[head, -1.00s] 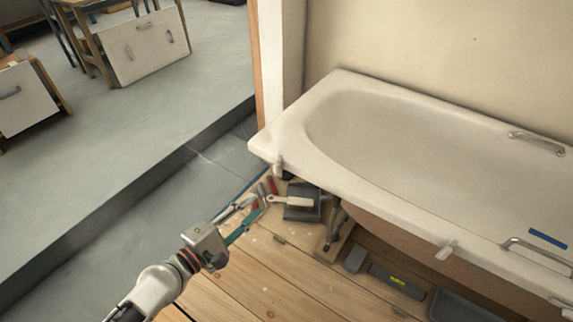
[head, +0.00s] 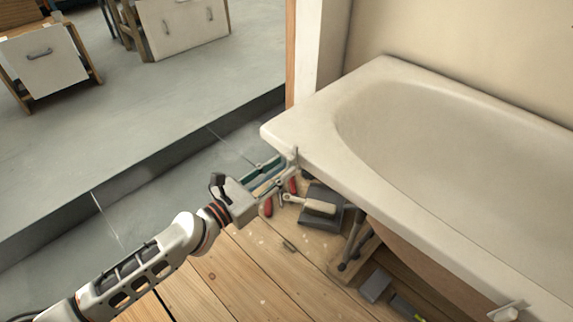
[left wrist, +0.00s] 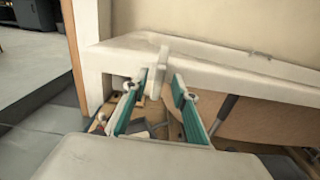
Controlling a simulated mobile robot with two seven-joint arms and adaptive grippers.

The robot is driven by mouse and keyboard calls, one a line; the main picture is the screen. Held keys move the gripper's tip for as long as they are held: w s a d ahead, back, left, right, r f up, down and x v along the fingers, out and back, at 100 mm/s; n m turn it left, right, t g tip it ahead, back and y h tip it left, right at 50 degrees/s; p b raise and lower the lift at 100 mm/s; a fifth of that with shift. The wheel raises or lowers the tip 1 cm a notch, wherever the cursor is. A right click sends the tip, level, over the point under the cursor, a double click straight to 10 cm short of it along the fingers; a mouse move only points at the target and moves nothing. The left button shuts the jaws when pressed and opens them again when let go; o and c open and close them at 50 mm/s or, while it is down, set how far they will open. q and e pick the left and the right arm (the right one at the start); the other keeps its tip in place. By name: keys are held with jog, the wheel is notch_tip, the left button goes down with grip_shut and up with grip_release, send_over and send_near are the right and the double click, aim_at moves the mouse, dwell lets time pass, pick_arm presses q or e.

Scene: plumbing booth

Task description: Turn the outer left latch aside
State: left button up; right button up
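The outer left latch (head: 294,157) is a small pale tab on the bathtub's rim, near its left front corner. In the left wrist view the latch (left wrist: 157,75) stands upright between the tips of my fingers. My left gripper (head: 281,170) reaches in from the left, with its fingertips at the latch. In the left wrist view the left gripper (left wrist: 160,86) is open, its teal fingers apart on both sides of the latch. I cannot tell whether either finger touches it. My right gripper is not in view.
The white bathtub (head: 450,150) fills the right side. Another pale latch (head: 507,312) sits on its front rim. Below lie a dustpan (head: 322,218), red-handled tools (head: 268,206) and a grey block (head: 375,286) on wooden boards. A grey step edge (head: 150,150) runs at the left.

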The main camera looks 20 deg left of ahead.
aim_at(292, 163)
pick_arm(q)
jog(key=shift+x, duration=1.2)
jog(key=shift+c, duration=0.4)
grip_shut()
